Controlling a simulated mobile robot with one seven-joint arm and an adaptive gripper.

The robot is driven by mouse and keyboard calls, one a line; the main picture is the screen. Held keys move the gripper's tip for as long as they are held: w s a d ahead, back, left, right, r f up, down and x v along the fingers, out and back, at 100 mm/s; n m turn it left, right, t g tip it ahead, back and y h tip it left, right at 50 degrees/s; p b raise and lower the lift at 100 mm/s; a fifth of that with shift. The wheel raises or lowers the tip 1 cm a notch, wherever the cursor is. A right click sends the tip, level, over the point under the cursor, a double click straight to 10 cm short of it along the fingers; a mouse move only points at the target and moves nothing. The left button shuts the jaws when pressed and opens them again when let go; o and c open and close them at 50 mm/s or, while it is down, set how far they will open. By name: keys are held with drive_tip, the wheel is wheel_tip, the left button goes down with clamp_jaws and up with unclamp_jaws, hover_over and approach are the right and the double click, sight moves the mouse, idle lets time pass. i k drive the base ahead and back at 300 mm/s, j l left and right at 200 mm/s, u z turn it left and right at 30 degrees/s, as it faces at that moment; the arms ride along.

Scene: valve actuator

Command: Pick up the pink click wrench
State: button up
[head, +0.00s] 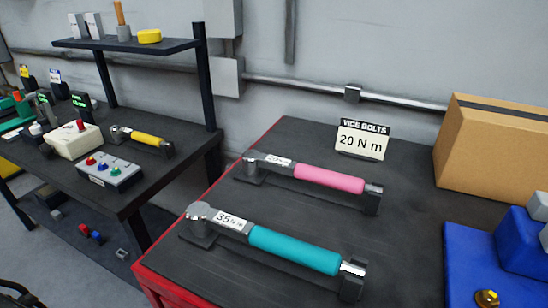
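The pink click wrench (328,179) lies on the dark top of the red-edged bench (290,136), resting on two dark supports, its head to the left and its handle end to the right. Its small label is too blurred to read surely. A teal click wrench (292,249) labelled 35 N m lies in front of it on similar supports, roughly parallel and apart from it. My gripper cannot be made out in the head view. A dark shape is cut off at the bottom left corner, and I cannot tell what it is.
A sign (362,141) reading "VICE BOLTS 20 N m" stands behind the pink wrench. A left bench holds a yellow-handled wrench (147,138) and a button box (110,171), below a shelf (130,44).

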sight(252, 160)
drive_tip(key=k+l+z, duration=0.25)
drive_tip(key=k+z, duration=0.25)
drive_tip(key=k+l+z, duration=0.5)
drive_tip(key=j, duration=0.1)
